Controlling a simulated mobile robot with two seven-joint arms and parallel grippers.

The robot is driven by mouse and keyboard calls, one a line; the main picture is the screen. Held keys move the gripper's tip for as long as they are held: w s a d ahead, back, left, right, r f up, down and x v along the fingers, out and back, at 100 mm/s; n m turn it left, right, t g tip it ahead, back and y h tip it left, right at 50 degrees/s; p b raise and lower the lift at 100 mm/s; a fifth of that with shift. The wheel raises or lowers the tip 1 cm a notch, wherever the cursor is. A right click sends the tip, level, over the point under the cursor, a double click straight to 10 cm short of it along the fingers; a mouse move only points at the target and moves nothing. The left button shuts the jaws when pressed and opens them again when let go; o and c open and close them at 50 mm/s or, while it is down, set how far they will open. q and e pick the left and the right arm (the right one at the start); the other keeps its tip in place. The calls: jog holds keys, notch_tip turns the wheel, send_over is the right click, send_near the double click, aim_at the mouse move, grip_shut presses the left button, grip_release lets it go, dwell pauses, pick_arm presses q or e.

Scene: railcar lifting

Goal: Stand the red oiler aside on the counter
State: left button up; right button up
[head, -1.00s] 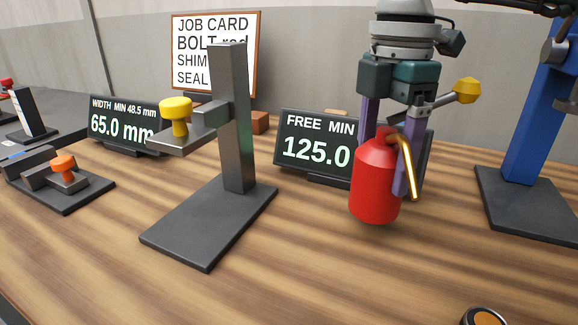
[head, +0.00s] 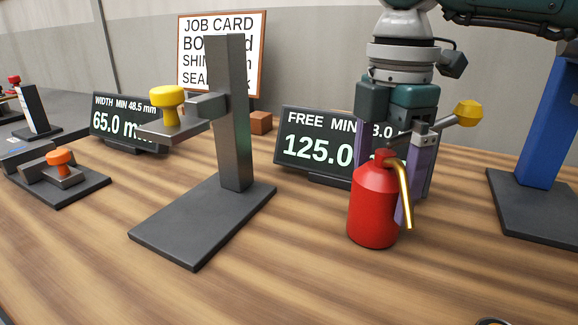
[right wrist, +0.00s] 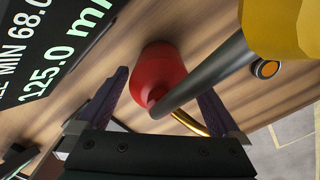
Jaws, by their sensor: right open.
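The red oiler (head: 373,208), a rounded can with a curved brass spout, stands upright on the wooden counter (head: 310,265), in front of the free-gap display. In the right wrist view the oiler (right wrist: 160,72) shows between the two purple fingers. My right gripper (head: 385,190) is open, its fingers to either side of the oiler; a gap shows beside the can in the wrist view. Part of the fingers is hidden behind the oiler in the head view. My left gripper is not in view.
A grey post stand (head: 234,130) with a yellow knob is left of the oiler. The free-gap display (head: 300,150) is behind, a blue post (head: 548,120) right. A yellow-knobbed rod (head: 467,113) sits close beside my right gripper.

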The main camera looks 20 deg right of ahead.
notch_tip(320, 180, up, 12)
jog(key=shift+r, duration=0.15)
dwell(0.4)
